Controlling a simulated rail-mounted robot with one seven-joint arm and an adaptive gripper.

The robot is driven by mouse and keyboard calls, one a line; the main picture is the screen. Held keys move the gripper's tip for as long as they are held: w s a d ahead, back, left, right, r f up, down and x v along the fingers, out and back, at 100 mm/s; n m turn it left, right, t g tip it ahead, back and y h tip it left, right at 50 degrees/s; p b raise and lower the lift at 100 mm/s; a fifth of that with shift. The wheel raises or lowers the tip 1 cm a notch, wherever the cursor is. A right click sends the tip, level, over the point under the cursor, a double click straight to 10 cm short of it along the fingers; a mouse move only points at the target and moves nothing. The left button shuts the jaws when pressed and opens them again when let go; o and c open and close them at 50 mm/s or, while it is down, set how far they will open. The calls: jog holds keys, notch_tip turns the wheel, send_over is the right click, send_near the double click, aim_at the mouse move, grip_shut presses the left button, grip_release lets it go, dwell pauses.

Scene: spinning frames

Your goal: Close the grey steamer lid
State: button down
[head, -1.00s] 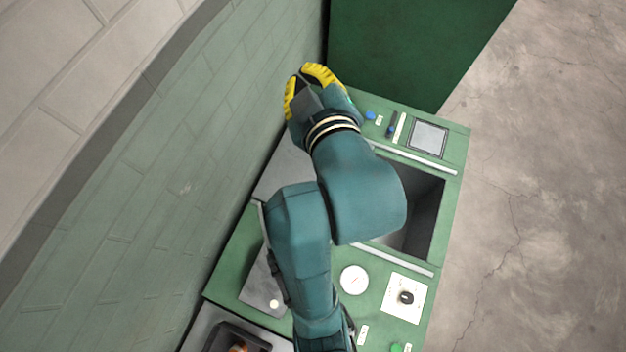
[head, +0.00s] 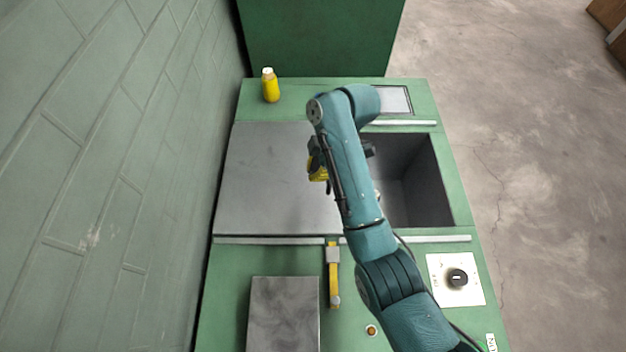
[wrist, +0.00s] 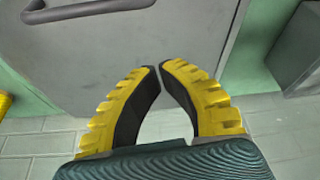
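The grey steamer lid (head: 268,185) is a flat panel over the left part of the green counter's well. The dark well (head: 411,180) stands uncovered to its right, so the lid is open. My gripper (head: 318,170) is above the lid's right part, with my arm hiding much of it and the lid's right edge. In the wrist view my gripper's yellow-and-black fingers (wrist: 162,66) come nearly together at the tips with nothing between them. The lid (wrist: 195,30) lies beyond them, and a grey bar handle (wrist: 90,11) shows at upper left, apart from the fingers.
Pale rails (head: 290,240) run along the well's near and far sides. A yellow bottle (head: 270,86) stands at the back left. A grey box-like panel (head: 284,315), a yellow-handled tool (head: 333,275) and a dial (head: 458,278) are in front. A tiled wall (head: 110,200) borders the left.

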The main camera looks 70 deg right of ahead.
aim_at(304, 195)
jog(key=b+x, duration=0.1)
jog(key=x, duration=0.7)
jog(key=shift+a, duration=0.1)
jog(key=shift+s+d+f, duration=0.15)
jog(key=shift+s+d, duration=0.55)
jog(key=shift+s, duration=0.2)
jog(key=shift+s+d, duration=0.4)
jog(key=shift+s, duration=0.35)
